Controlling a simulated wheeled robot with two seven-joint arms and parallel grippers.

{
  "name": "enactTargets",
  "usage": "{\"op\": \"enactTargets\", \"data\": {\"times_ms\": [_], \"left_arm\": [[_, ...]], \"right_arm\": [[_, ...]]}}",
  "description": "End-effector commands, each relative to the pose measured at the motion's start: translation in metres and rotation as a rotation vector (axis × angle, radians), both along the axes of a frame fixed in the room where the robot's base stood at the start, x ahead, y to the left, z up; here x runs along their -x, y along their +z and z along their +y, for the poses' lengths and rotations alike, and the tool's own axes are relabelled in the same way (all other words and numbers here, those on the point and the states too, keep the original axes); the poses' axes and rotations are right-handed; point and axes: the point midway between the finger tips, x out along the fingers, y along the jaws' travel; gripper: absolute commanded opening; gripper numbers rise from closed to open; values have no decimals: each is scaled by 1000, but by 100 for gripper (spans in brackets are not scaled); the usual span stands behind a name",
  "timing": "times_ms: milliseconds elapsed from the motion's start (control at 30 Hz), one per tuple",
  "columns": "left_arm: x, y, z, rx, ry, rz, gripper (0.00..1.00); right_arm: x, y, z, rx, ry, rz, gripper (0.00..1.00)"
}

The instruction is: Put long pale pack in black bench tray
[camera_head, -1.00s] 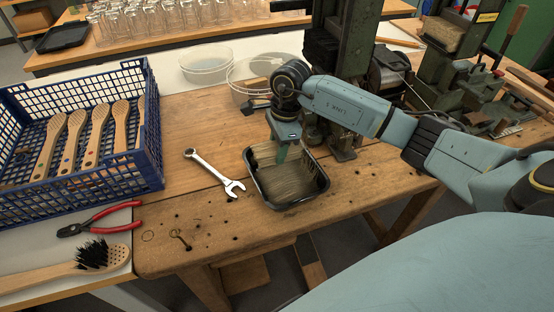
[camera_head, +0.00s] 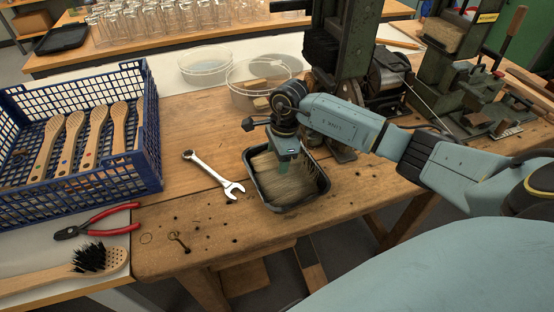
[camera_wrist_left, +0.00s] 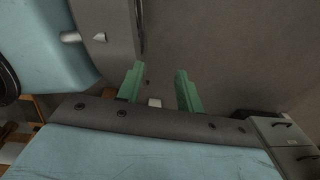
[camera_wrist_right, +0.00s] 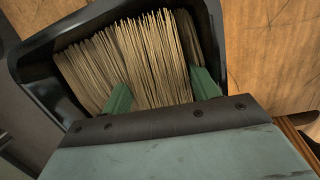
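The black bench tray (camera_head: 322,187) stands on the wooden bench in the head view; its dark wall also shows in the right wrist view (camera_wrist_right: 40,92). The long pale pack (camera_wrist_right: 155,60) is a bundle of straw-coloured bristles inside the tray's outline, among other bristles that partly merge with it. My right gripper (camera_wrist_right: 160,82) points down into the tray, its green fingers on either side of the pack and bristles filling the gap. The exact contact is hard to see. My left gripper (camera_wrist_left: 160,80) is open and empty, away from the bench items; it is out of the head view.
A spanner (camera_head: 213,174) lies just left of the tray. A blue crate (camera_head: 150,150) with wooden brush handles, red pliers (camera_head: 98,222) and a black-bristled brush (camera_head: 90,257) are at the left. Round clear bowls (camera_head: 205,65) and a dark machine (camera_head: 340,60) stand behind the tray.

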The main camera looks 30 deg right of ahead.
Motion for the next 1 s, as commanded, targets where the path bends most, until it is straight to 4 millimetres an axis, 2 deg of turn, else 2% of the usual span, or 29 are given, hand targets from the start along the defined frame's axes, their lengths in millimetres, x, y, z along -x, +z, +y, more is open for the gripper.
{"op": "enactTargets", "data": {"times_ms": [233,333,467,600,800,1000], "left_arm": [[4,1,1,-1,0,6,36],[4,4,0,0,1,6,36],[4,7,0,0,2,6,36],[3,11,-1,1,4,4,36],[1,14,-9,13,8,0,36],[-1,15,-19,26,12,-4,36]], "right_arm": [[0,1,0,0,0,0,60],[0,8,0,-1,0,-2,60],[0,30,-4,1,1,-4,60],[1,62,-9,2,0,-5,60],[3,100,-14,1,1,-3,60],[4,119,-17,0,0,-1,60]]}}
